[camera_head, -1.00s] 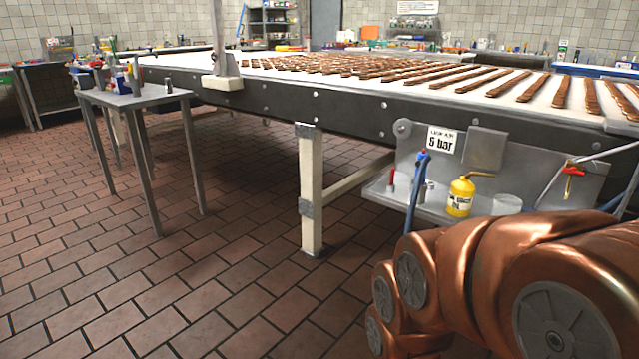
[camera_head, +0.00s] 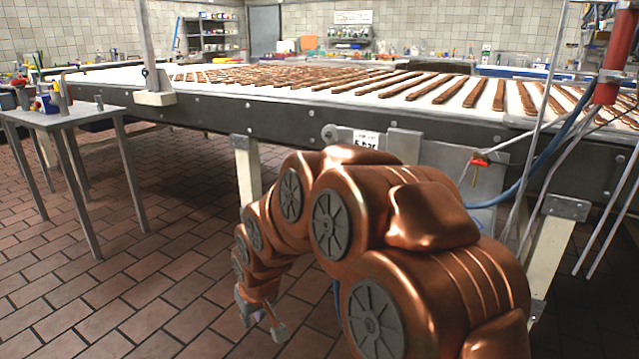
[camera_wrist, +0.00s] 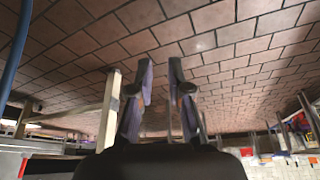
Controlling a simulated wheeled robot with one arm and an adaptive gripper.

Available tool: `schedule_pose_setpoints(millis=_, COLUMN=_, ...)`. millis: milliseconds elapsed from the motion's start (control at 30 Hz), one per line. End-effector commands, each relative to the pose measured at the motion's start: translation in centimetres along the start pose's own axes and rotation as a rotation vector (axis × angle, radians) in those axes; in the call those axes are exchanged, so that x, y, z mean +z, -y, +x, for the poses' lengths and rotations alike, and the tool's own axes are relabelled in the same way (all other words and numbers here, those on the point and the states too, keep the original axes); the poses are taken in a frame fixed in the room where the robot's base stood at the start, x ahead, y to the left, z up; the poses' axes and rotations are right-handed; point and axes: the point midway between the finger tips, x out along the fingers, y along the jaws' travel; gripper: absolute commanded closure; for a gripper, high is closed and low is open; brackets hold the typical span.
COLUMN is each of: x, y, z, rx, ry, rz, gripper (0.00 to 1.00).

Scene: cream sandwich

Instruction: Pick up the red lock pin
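A small red piece (camera_head: 480,162) hangs on a thin line in front of the conveyor's side panel in the head view. I cannot tell whether it is the lock pin. A small red thing (camera_wrist: 23,168) also shows at the lower left edge of the wrist view, too small to name. My gripper (camera_head: 262,317) hangs low over the floor, left of and below the panel. In the wrist view my gripper (camera_wrist: 161,64) is open, its two fingers apart with only floor between them. My arm hides the tool shelf under the panel.
The conveyor (camera_head: 290,113) with rows of brown bars spans the back. A cream leg (camera_head: 246,168) stands behind my arm. A metal side table (camera_head: 90,110) stands at left. Blue hoses (camera_head: 555,145) and a red cylinder (camera_head: 615,60) hang at right. The tiled floor at lower left is clear.

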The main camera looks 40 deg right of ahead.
Motion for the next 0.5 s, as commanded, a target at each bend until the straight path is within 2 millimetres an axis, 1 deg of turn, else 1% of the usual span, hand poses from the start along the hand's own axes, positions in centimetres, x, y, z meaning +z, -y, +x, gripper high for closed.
schedule_pose_setpoints(millis=33, x=-2.5, y=-1.7, z=0.8, rx=0.006, ry=-0.066, rz=0.023, gripper=0.82)
schedule_pose_setpoints(millis=67, x=-4.0, y=-2.6, z=1.2, rx=0.011, ry=-0.109, rz=0.031, gripper=0.82)
schedule_pose_setpoints(millis=100, x=-6.0, y=-4.0, z=1.6, rx=0.018, ry=-0.169, rz=0.045, gripper=0.82)
schedule_pose_setpoints(millis=167, x=-8.8, y=-6.1, z=2.2, rx=0.029, ry=-0.256, rz=0.066, gripper=0.82)
schedule_pose_setpoints(millis=200, x=-10.6, y=-7.7, z=2.3, rx=0.041, ry=-0.319, rz=0.079, gripper=0.82)
schedule_pose_setpoints(millis=267, x=-13.1, y=-10.3, z=2.5, rx=0.058, ry=-0.408, rz=0.1, gripper=0.82)
schedule_pose_setpoints(millis=300, x=-14.7, y=-12.1, z=2.5, rx=0.071, ry=-0.471, rz=0.114, gripper=0.82)
schedule_pose_setpoints(millis=367, x=-16.7, y=-14.9, z=2.4, rx=0.093, ry=-0.558, rz=0.135, gripper=0.82)
schedule_pose_setpoints(millis=400, x=-17.9, y=-16.8, z=2.4, rx=0.109, ry=-0.615, rz=0.147, gripper=0.82)
schedule_pose_setpoints(millis=467, x=-19.4, y=-19.8, z=1.9, rx=0.137, ry=-0.706, rz=0.166, gripper=0.82)
schedule_pose_setpoints(millis=500, x=-20.2, y=-21.9, z=1.6, rx=0.157, ry=-0.762, rz=0.18, gripper=0.82)
